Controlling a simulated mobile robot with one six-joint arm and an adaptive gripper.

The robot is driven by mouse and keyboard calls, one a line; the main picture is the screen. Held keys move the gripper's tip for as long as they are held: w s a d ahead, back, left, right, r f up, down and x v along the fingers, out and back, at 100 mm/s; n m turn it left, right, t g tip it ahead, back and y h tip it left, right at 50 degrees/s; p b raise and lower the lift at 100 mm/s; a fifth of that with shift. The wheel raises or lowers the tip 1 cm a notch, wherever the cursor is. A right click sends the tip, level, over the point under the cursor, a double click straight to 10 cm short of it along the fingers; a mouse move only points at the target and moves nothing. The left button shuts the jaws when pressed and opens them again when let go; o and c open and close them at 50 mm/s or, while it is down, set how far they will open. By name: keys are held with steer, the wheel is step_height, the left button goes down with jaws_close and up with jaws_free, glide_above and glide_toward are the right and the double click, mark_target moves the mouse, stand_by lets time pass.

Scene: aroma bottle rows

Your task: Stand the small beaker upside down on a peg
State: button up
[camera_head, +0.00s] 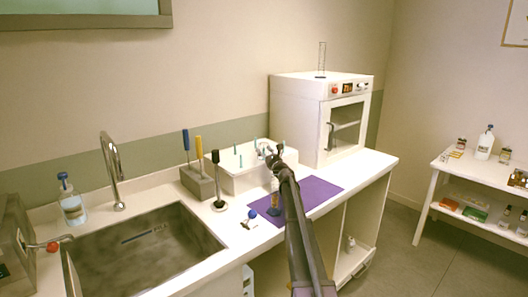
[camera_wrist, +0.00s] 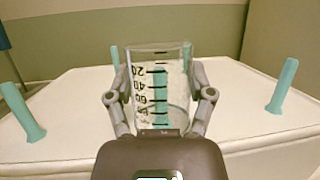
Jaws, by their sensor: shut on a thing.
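The small clear beaker (camera_wrist: 172,68) is upright in line but inverted, its scale running from 20 at the top downward. My gripper (camera_wrist: 160,100) is shut on its sides, one finger at each side. The head view shows my gripper (camera_head: 270,156) over the white peg rack (camera_head: 228,184); the beaker is hard to make out there. Teal pegs stand at the left (camera_wrist: 22,112) and right (camera_wrist: 282,86) of the rack. Another teal peg (camera_wrist: 161,88) shows through the glass; I cannot tell whether it is inside the beaker or behind it.
A white oven-like cabinet (camera_head: 300,112) stands right of the rack with a glass cylinder (camera_head: 322,60) on top. A tool block (camera_head: 198,182) and a black-handled tool (camera_head: 217,180) are at the left.

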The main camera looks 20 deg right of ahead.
stand_by(0.3)
steer(key=o, duration=1.2)
step_height(320, 180, up, 11)
steer(key=p, duration=1.1)
steer(key=shift+r, duration=0.2)
steer(key=shift+s+d+r+n+p, duration=0.7)
steer(key=shift+s+d+n, duration=0.6)
steer(key=shift+s, duration=2.55)
steer(key=shift+s+d+r+n+p, duration=0.75)
steer(key=shift+s+n, duration=0.9)
steer(key=shift+s, duration=2.15)
steer(key=shift+s+d+r+n+p, duration=0.7)
steer(key=shift+s+d+n, duration=0.65)
steer(key=shift+s, duration=2.5)
steer(key=shift+a+f, duration=0.1)
steer(key=shift+f, duration=0.05)
